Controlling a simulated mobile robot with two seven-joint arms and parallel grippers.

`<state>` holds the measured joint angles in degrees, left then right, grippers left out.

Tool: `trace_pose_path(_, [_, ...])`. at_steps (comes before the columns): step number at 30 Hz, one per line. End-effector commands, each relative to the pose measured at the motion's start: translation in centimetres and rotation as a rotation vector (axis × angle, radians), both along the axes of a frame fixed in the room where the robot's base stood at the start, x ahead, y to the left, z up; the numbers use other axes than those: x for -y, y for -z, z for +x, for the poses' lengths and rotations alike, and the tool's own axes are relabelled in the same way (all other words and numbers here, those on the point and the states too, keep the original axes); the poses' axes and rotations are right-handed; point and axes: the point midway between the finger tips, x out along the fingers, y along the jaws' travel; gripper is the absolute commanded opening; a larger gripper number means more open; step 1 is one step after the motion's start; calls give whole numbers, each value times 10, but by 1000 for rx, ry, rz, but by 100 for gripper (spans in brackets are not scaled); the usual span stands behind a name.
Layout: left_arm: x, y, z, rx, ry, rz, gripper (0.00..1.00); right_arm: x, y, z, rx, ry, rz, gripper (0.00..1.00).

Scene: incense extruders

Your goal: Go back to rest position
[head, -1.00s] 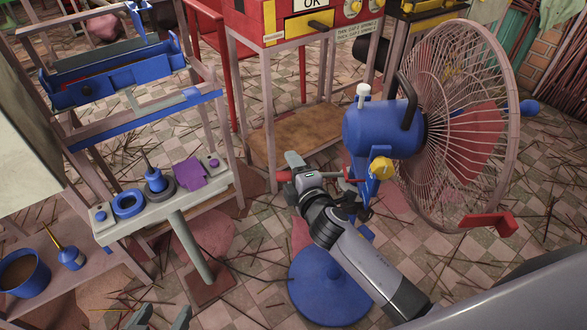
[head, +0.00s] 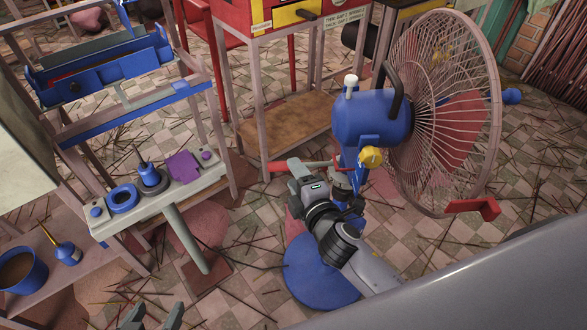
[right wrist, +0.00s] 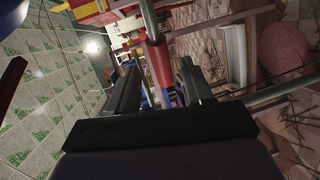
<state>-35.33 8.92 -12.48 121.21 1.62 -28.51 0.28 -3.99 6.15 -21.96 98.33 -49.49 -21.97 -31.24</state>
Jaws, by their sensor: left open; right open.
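My right gripper (head: 300,166) is in the middle of the head view, between the blue fan and the grey workbench shelf. A red bar (head: 277,168) shows close behind its fingers; I cannot tell whether they touch. In the right wrist view its two dark fingers (right wrist: 158,85) stand apart with nothing clasped between them. My left gripper (head: 151,318) shows only as two separate grey fingertips at the bottom edge, open and with nothing seen between them.
The blue fan (head: 372,116) stands close right of my right arm, its round base (head: 312,275) below. The grey shelf (head: 185,196) carries a blue ring and a purple piece. A red-yellow machine (head: 285,18) stands behind. Sticks litter the tiled floor.

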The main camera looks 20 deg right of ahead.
Motion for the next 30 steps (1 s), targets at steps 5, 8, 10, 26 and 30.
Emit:
trace_pose_path(5, [1,0,-1,-1,3,1,68,0,0,0,0,0,0,51])
trace_pose_path(8, [1,-1,-1,1,4,0,68,1,2,-2,-9,4,19,51])
trace_pose_path(10, [1,-1,0,2,4,-1,68,3,7,-10,-34,16,75,51])
trace_pose_path(26, [3,-4,0,5,3,-6,68,21,60,-171,-539,387,1268,51])
trace_pose_path(30, [2,-32,-1,-4,0,-5,68,23,32,-181,-570,429,1355,51])
